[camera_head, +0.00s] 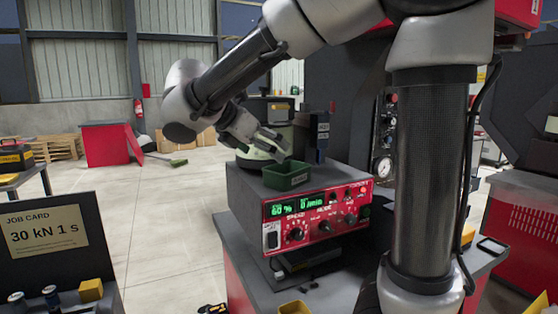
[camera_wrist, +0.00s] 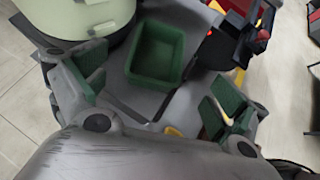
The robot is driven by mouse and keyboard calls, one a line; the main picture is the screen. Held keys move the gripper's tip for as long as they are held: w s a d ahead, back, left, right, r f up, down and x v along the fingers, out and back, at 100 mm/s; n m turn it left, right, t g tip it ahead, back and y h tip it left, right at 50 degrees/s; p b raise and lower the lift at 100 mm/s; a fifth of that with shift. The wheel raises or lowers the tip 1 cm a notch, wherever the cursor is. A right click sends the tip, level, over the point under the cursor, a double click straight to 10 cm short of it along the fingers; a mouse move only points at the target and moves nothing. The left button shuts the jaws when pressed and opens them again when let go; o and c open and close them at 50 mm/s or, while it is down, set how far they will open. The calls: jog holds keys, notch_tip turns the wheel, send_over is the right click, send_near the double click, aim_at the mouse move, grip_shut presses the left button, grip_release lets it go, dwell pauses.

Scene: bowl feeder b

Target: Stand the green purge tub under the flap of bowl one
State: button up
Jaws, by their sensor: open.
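The green purge tub (camera_head: 288,176) is a small open rectangular box. In the head view it appears on the top of the grey control box, beside the pale feeder bowl (camera_head: 262,153). In the wrist view the tub (camera_wrist: 155,74) looks empty and upright, just beyond my fingers. The pale green bowl (camera_wrist: 75,18) stands at its upper left there. My gripper (camera_head: 273,139) is above and behind the tub in the head view. In the wrist view my gripper (camera_wrist: 160,92) is open, its green finger pads spread to either side, apart from the tub. I cannot make out a flap.
The control box (camera_head: 318,212) has a red front with knobs and a lit display. A dark labelled post (camera_head: 318,135) stands right of the tub. A job card panel (camera_head: 45,232) is at the lower left. The floor (camera_head: 170,215) left of the bench is mostly clear.

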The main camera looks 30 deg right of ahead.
jog(key=s+d+f+m+g+y, duration=0.2)
jog(key=s+d+f+m+y, duration=0.2)
jog(key=s+d+m, duration=0.45)
jog(key=s+f+m+t+y, duration=0.2)
jog(key=s+f+m+y, duration=0.3)
jog(key=s+m, duration=0.7)
jog(key=shift+s+d+f+m+t+y, duration=0.25)
jog(key=shift+f+m, duration=0.2)
jog(key=shift+m, duration=0.5)
